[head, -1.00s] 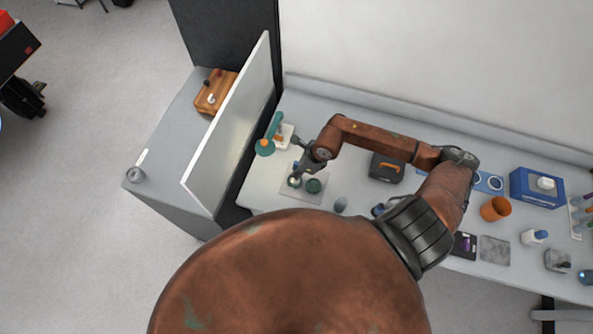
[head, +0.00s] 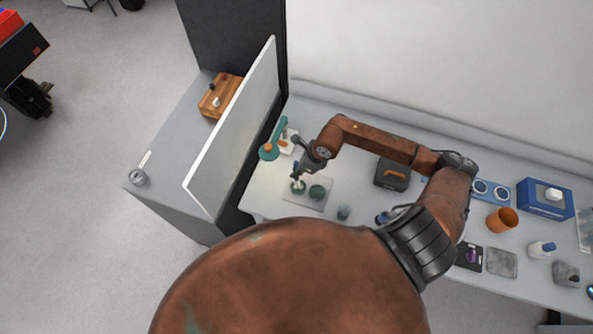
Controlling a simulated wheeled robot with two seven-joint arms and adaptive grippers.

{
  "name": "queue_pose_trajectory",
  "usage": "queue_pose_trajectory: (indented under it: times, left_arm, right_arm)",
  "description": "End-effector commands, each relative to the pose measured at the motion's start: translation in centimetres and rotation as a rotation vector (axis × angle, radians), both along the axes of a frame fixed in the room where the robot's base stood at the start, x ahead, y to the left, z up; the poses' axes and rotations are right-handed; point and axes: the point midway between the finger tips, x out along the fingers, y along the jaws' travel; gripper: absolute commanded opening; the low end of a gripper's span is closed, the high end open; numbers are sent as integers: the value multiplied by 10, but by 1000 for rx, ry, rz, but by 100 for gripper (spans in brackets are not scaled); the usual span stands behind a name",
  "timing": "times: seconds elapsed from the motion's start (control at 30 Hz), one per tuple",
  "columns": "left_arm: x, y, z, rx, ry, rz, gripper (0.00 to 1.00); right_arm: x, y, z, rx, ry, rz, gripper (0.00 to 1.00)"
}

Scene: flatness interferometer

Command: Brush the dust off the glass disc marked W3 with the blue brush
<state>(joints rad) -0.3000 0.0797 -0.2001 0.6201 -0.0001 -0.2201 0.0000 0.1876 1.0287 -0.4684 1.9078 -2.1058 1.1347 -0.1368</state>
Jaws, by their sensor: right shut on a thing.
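Two small dark green round pieces sit on a pale square plate (head: 322,204) on the bench: a left one (head: 297,188) and a right one (head: 317,192). They may be glass discs, but no W3 marking or dust can be read at this size. My right gripper (head: 298,178) is over the left one, pointing down. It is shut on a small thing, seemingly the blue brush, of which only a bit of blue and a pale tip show. Whether the tip touches the disc cannot be told.
A white upright panel (head: 235,130) stands left of the plate. A teal-and-orange tool (head: 273,143) is behind the plate. A dark case (head: 391,175), an orange cup (head: 501,220) and a blue box (head: 545,199) are to the right. A small grey cup (head: 344,212) is near the plate.

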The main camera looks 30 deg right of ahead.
Motion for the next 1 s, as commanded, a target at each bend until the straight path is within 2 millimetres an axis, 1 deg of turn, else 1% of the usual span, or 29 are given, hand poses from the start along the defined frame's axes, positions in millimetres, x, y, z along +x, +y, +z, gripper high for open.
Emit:
queue_pose_trajectory:
  times: [0.8, 1.0]
  left_arm:
    - [0, 0, -8, 0, 1, 0, 40]
    - [0, 0, -9, 0, 1, 0, 40]
  right_arm:
    - [0, 0, -9, 0, 0, 0, 0]
    - [-4, 0, -8, -1, 0, 0, 0]
